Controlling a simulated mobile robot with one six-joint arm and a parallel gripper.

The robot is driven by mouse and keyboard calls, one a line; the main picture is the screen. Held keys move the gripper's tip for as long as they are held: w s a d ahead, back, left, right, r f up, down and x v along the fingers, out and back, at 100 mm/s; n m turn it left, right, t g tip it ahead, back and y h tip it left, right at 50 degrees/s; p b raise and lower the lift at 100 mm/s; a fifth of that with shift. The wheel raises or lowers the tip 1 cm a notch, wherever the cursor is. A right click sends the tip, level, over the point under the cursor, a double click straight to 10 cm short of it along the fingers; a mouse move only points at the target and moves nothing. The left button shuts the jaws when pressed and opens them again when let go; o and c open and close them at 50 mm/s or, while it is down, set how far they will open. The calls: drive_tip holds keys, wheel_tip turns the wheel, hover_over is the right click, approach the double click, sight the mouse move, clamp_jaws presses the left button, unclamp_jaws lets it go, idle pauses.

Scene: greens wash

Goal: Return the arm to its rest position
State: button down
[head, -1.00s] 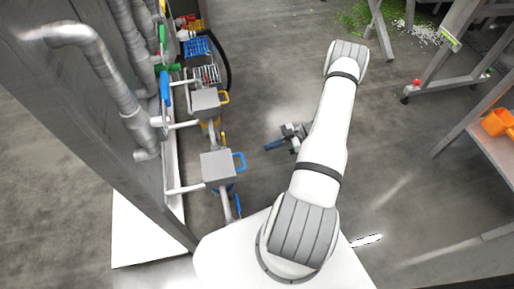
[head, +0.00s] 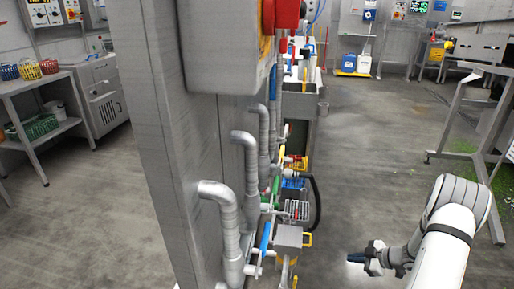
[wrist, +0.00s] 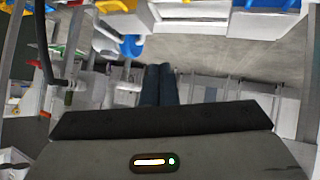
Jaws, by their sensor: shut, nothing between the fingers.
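My gripper (head: 354,258) is at the lower right of the head view, at the end of my white arm, pointing left. Its dark fingers are together and empty. In the wrist view the two fingers (wrist: 160,85) stand side by side, closed, with nothing between them. The gripper is in open air to the right of the grey pedal box with the yellow handle (head: 288,237), apart from it. Part of my arm is cut off by the picture's lower edge.
A grey wall panel (head: 158,140) with pipes (head: 246,165) stands left of the arm. A metal table frame (head: 470,155) stands at right. The floor (head: 350,165) between is clear.

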drive_tip(key=w+r+m+t+h+p, duration=0.1)
drive_tip(key=w+r+m+h+p, duration=0.25)
drive_tip(key=r, duration=1.05)
drive_tip(key=w+r+m+t+h+p, duration=0.25)
drive_tip(key=r+h+p, duration=0.2)
drive_tip(key=r, duration=1.05)
drive_tip(key=s+a+r+m+g+h+p, duration=0.2)
drive_tip(key=s+r+h+p, duration=0.15)
drive_tip(key=r, duration=0.65)
drive_tip(key=s+a+r+m+g+y+p, duration=0.1)
drive_tip(key=s+a+r+m+p, duration=0.1)
drive_tip(key=s+a+r, duration=0.3)
drive_tip(key=s+a+r+m+g+y+p, duration=0.1)
drive_tip(key=s+a+r+p, duration=0.3)
drive_tip(key=s, duration=1)
drive_tip(key=s+a+r+m+g+y+p, duration=0.1)
drive_tip(key=s+a+r+m+g+p, duration=0.2)
drive_tip(key=s+a+r, duration=0.4)
drive_tip(key=s+a+p, duration=0.1)
drive_tip(key=s, duration=0.1)
drive_tip(key=shift+s+a+r, duration=0.35)
drive_tip(key=shift+a, duration=0.05)
